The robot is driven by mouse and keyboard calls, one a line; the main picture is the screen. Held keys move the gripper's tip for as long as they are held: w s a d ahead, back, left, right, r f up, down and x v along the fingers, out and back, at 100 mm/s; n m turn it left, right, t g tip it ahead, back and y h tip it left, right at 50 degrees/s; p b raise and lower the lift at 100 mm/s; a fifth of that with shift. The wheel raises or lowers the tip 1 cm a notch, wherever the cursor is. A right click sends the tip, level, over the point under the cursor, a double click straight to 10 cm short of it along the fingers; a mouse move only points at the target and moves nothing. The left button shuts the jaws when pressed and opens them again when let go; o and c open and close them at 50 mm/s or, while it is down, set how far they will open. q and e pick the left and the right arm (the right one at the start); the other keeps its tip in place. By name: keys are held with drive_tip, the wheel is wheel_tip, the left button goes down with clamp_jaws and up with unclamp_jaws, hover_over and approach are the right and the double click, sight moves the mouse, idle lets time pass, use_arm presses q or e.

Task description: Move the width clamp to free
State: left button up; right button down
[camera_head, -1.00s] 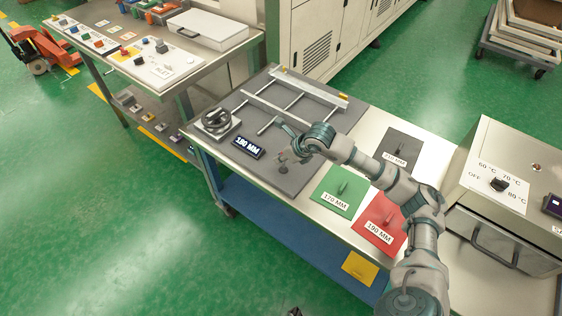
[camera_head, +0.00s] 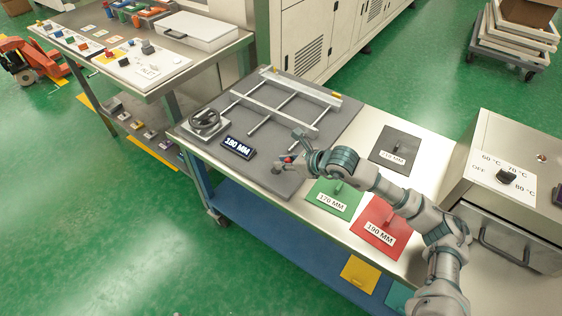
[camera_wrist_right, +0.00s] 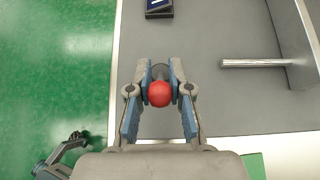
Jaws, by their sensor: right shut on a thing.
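The width clamp's lever with a red ball knob (camera_head: 288,160) stands at the front edge of the dark grey plate (camera_head: 350,110). The red knob (camera_wrist_right: 159,94) sits between the two fingers of my right gripper (camera_wrist_right: 159,75) in the right wrist view. In the head view my right gripper (camera_head: 296,156) is at the knob and shut on it; the fingers partly hide the lever. What looks like my left gripper (camera_wrist_right: 60,155) shows at the lower left of the right wrist view, small and cut off, its fingers unclear.
A metal rail frame (camera_head: 275,108), a handwheel (camera_head: 205,122) and a lit millimetre display (camera_head: 238,147) sit on the plate. Green (camera_head: 335,197), red (camera_head: 381,236) and dark (camera_head: 396,147) labelled plates lie to the right. A heater box (camera_head: 510,180) stands at far right.

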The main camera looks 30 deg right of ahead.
drive_tip(key=shift+s+d+f, duration=0.1)
drive_tip(key=shift+d+f, duration=0.05)
drive_tip(key=shift+d, duration=0.05)
drive_tip(key=shift+f, duration=0.1)
drive_tip(key=c, duration=1.3)
unclamp_jaws()
drive_tip(key=shift+o, duration=0.3)
drive_tip(key=shift+d, duration=0.1)
drive_tip(key=shift+s, duration=0.1)
drive_tip(key=v, duration=0.7)
drive_tip(key=shift+d, duration=0.15)
drive_tip(key=shift+s, duration=0.1)
